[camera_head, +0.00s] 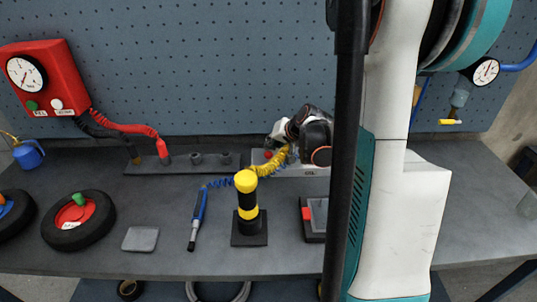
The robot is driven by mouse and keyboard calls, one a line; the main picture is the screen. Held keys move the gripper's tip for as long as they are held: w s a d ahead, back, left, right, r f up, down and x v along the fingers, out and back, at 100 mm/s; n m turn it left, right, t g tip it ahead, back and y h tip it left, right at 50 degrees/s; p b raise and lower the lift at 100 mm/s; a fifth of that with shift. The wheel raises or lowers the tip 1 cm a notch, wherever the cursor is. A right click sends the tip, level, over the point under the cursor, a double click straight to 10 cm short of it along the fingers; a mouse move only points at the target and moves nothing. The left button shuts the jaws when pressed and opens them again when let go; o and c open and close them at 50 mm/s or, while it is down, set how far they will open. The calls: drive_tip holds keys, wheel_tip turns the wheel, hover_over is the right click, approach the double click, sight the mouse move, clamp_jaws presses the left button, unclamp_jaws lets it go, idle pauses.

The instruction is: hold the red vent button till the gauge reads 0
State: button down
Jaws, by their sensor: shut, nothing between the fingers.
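A small red button (268,154) sits on a pale grey box (310,171) at the back of the bench, below the pegboard. My gripper (279,136) is shut and empty, just above and beside this button. Its fingertips are small and partly hidden, so I cannot tell whether they touch it. One round gauge (486,71) hangs on the right of the pegboard on a blue pipe. Another gauge (25,73) is on a red box (55,75) at the left. Both readings are too small to tell.
A blue pen-like tool (197,220), a grey pad (140,239) and wheels (78,220) lie leftward. My arm blocks the right middle.

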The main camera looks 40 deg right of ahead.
sight(271, 153)
drive_tip(key=shift+f, duration=0.1)
idle(0.3)
drive_tip(key=shift+f+b, duration=0.35)
drive_tip(key=shift+b, duration=0.05)
drive_tip(key=shift+f+b, duration=0.45)
drive_tip(key=shift+f, duration=0.05)
idle(0.7)
drive_tip(key=shift+r, duration=0.1)
idle(2.9)
drive_tip(key=shift+r+p, duration=0.7)
drive_tip(key=shift+r, duration=0.15)
drive_tip(key=shift+r, duration=0.1)
drive_tip(key=shift+r+p, duration=1.8)
drive_tip(key=shift+r, duration=0.65)
